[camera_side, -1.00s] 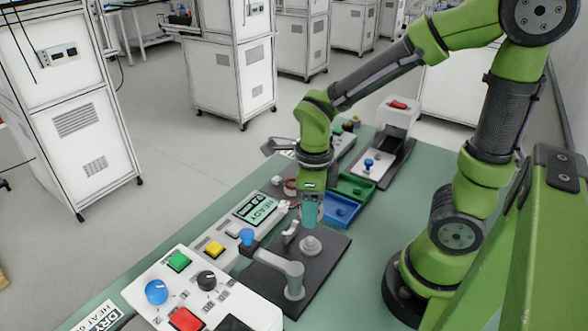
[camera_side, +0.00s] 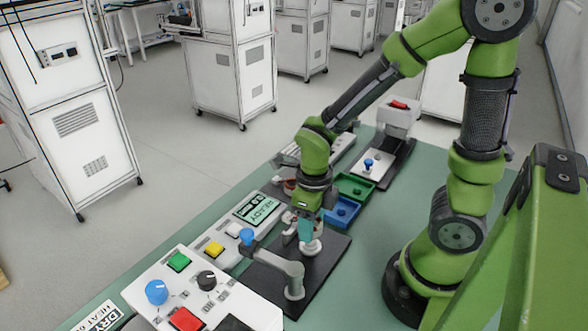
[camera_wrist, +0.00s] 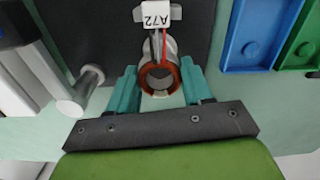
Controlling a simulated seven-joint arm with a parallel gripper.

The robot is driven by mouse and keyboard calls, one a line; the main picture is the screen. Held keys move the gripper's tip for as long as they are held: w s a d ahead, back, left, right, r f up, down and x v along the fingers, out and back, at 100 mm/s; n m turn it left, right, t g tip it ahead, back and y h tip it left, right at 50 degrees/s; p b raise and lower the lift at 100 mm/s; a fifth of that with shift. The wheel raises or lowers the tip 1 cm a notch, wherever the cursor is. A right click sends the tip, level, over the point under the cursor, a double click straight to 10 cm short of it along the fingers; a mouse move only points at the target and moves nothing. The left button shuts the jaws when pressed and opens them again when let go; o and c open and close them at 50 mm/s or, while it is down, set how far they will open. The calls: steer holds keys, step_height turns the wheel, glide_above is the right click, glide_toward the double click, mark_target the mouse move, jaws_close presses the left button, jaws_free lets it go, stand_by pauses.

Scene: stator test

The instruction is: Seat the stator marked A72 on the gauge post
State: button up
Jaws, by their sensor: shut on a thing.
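My gripper (camera_wrist: 161,88) has its teal fingers shut on the stator, a ring with copper-brown windings (camera_wrist: 146,84) and red and grey leads. A white tag marked A72 (camera_wrist: 156,16) shows upside down beyond the ring in the wrist view. In the side view my gripper (camera_side: 305,236) is low over the dark fixture plate (camera_side: 327,262), at the gauge post. The post's pale round base (camera_side: 314,248) shows just beneath the fingers; its upper part is hidden. I cannot tell whether the stator is around the post or still above it.
A button panel (camera_side: 208,290) and a READY display (camera_side: 258,210) lie left. Blue (camera_side: 342,211) and green (camera_side: 355,187) trays are behind. Green table is clear at right.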

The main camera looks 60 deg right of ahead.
steer(key=shift+f, duration=0.2)
stand_by(0.3)
steer(key=shift+f, duration=0.95)
steer(key=shift+f, duration=0.35)
steer(key=o, duration=1.3)
step_height(320, 180, up, 17)
steer(key=shift+f, duration=0.1)
stand_by(0.4)
